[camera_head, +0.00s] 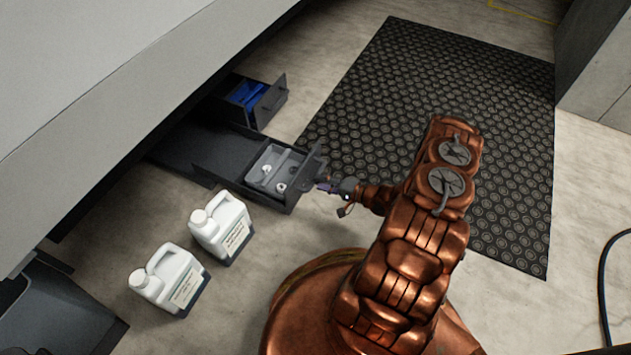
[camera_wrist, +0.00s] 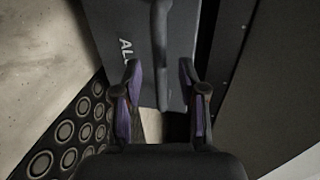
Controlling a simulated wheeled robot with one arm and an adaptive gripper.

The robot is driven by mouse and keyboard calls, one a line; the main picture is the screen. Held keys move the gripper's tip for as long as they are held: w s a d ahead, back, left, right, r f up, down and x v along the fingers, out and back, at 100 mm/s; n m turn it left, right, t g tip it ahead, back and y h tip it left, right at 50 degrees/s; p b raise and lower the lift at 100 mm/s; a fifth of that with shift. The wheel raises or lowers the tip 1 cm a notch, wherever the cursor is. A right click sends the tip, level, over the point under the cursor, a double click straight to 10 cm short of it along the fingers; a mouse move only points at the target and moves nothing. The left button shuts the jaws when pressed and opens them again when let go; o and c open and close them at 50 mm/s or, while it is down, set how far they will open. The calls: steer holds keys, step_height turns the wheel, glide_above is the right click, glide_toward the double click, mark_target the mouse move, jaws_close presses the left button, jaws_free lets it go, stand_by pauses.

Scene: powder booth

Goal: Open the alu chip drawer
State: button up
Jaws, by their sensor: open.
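The alu chip drawer (camera_head: 235,160) is dark grey and stands pulled out from under the machine in the head view. A grey divided tray with several small ring-shaped parts (camera_head: 278,168) sits at its front end. In the wrist view its dark front (camera_wrist: 115,15) shows the letters "AL", the rest of the label being hidden. Its bar handle (camera_wrist: 160,45) runs down between my fingers. My gripper (camera_head: 324,186) is at the drawer front, also seen in the wrist view (camera_wrist: 160,72). It is open, with a finger on each side of the handle; contact cannot be told.
A second open drawer with blue contents (camera_head: 246,94) is just behind. Two white jugs (camera_head: 220,226) (camera_head: 172,281) stand on the floor nearby. A dark bin (camera_head: 60,310) is at lower left. A black rubber mat (camera_head: 420,75) covers clear floor at right.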

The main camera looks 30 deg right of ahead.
steer(key=v, duration=0.8)
steer(key=shift+s, duration=0.25)
steer(key=shift+d, duration=0.15)
